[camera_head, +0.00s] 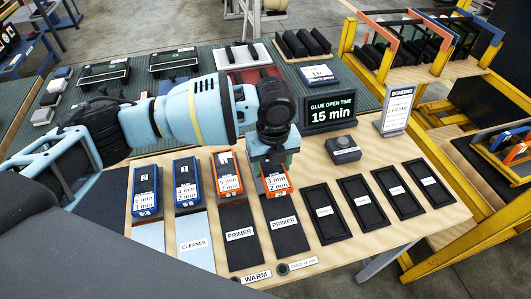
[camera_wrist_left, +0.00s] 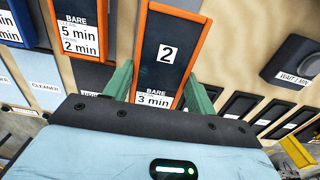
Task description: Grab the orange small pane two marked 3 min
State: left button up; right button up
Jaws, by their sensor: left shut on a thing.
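The orange small pane two (camera_head: 278,182) has an orange frame and a dark face. In the left wrist view the pane (camera_wrist_left: 168,50) shows a "2" and a "BARE 3 min" label. My left gripper (camera_head: 272,163) comes down over it from above in the head view and hides its upper part. In the left wrist view its green fingers (camera_wrist_left: 160,88) are on both side edges of the pane, shut on it. I cannot tell whether the pane is clear of its place. My right gripper is not in view.
Another orange pane (camera_head: 227,176) stands close to the left, with blue panes (camera_head: 186,184) beyond it. Black primer pads (camera_head: 239,235) lie in front. Empty black trays (camera_head: 325,213) are to the right. A timer screen (camera_head: 332,112) reads 15 min. A yellow-framed trolley (camera_head: 440,88) stands at right.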

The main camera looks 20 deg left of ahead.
pick_arm(q)
jog(key=s+d, duration=0.4)
jog(key=s, duration=0.1)
jog(key=s+d+r, duration=0.1)
jog(key=s+d, duration=0.1)
jog(key=s, duration=0.1)
jog(key=shift+s+d, duration=0.25)
